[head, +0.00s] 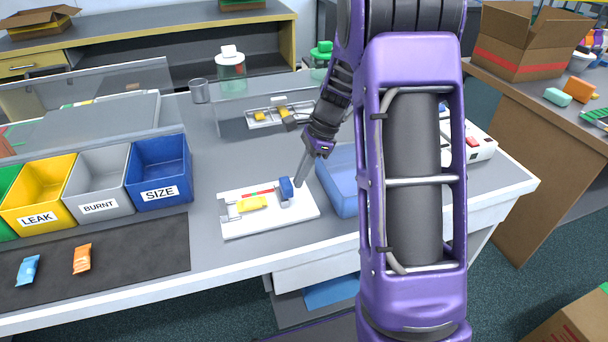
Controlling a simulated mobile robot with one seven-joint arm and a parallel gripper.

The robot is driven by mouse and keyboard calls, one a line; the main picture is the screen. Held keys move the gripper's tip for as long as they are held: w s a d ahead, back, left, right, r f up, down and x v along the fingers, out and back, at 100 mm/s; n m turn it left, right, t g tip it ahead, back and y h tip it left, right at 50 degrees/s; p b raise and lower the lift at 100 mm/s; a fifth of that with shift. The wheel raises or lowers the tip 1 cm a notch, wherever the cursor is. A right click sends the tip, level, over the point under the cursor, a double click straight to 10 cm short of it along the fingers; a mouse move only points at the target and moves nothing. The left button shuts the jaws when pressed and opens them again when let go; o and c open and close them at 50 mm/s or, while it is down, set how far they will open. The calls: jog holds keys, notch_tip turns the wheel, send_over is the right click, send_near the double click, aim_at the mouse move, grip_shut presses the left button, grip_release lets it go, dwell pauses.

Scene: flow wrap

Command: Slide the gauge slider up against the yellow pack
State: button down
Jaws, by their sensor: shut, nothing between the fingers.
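The white gauge board (268,226) lies flat on the grey table. The yellow pack (251,203) lies on it, next to a red and green scale strip. The blue gauge slider (286,188) stands on the board to the right of the pack, with a gap between them. My gripper (300,183) reaches down just right of the slider, its fingers shut. I cannot tell whether the fingertips touch the slider.
A blue tray (337,188) stands close to the right of my gripper. Sorting bins, including the SIZE bin (160,172), stand at the left. An orange pack (82,259) and a light-blue pack (27,270) lie on a dark mat. A clear panel stands behind the board.

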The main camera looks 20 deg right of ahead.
aim_at(281, 193)
jog(key=a+p, duration=0.2)
jog(key=a, duration=0.3)
jog(key=shift+a+r, duration=0.1)
jog(key=shift+a, duration=0.05)
